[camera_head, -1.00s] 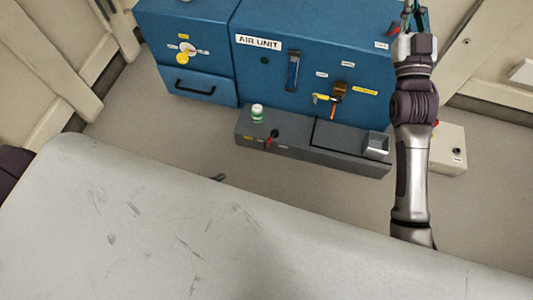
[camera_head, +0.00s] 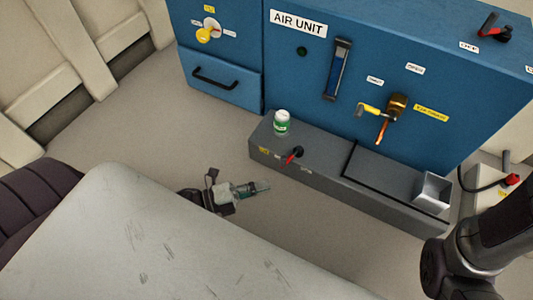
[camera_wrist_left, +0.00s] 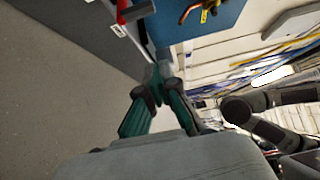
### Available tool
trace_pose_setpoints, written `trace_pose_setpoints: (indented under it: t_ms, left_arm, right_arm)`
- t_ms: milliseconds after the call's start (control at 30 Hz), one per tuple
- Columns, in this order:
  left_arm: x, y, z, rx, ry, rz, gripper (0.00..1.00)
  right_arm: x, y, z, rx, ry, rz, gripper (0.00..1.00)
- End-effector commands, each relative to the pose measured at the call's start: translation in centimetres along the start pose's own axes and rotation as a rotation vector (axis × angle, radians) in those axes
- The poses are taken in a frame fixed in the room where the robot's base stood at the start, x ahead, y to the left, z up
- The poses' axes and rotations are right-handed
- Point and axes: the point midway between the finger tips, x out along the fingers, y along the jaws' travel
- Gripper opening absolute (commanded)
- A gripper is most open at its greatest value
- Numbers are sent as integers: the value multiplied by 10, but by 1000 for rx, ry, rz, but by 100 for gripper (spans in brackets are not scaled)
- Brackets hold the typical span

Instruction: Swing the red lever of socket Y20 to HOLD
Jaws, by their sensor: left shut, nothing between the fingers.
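On the front of the low grey box (camera_head: 345,190), a small red lever (camera_head: 293,155) on a black pivot slants down to the left. A yellow tag (camera_head: 263,150) sits to its left and a white tag (camera_head: 305,168) below it; their print is too small to read. My left gripper (camera_head: 262,186) is shut and empty, below and left of the lever, apart from it. In the left wrist view, its teal fingers (camera_wrist_left: 161,72) meet, with the red lever (camera_wrist_left: 123,12) beyond at the top. My right gripper is outside the views.
A green-and-white jar (camera_head: 282,122) stands on the grey box above the lever. The blue air unit (camera_head: 290,75) rises behind, with an orange-handled valve (camera_head: 395,105) and another red lever (camera_head: 490,28). A pale scratched surface (camera_head: 170,245) fills the foreground. My right arm is at lower right.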

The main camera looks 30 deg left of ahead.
Motion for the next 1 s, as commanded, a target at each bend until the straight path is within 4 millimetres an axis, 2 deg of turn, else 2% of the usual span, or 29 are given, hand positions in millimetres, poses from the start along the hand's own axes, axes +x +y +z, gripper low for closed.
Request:
trace_pose_setpoints:
  t_ms: [33,400,500,633,1000]
  left_arm:
    - [9,3,0,2,0,-4,0]
    - [87,4,0,1,0,-5,0]
    - [79,7,18,4,-3,3,0]
    - [74,4,31,0,-2,1,0]
    - [71,0,38,-4,-3,1,0]
  right_arm:
    - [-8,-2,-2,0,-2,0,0]
    - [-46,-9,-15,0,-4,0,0]
    - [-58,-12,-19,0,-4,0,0]
    - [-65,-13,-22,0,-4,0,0]
    - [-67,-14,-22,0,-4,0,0]
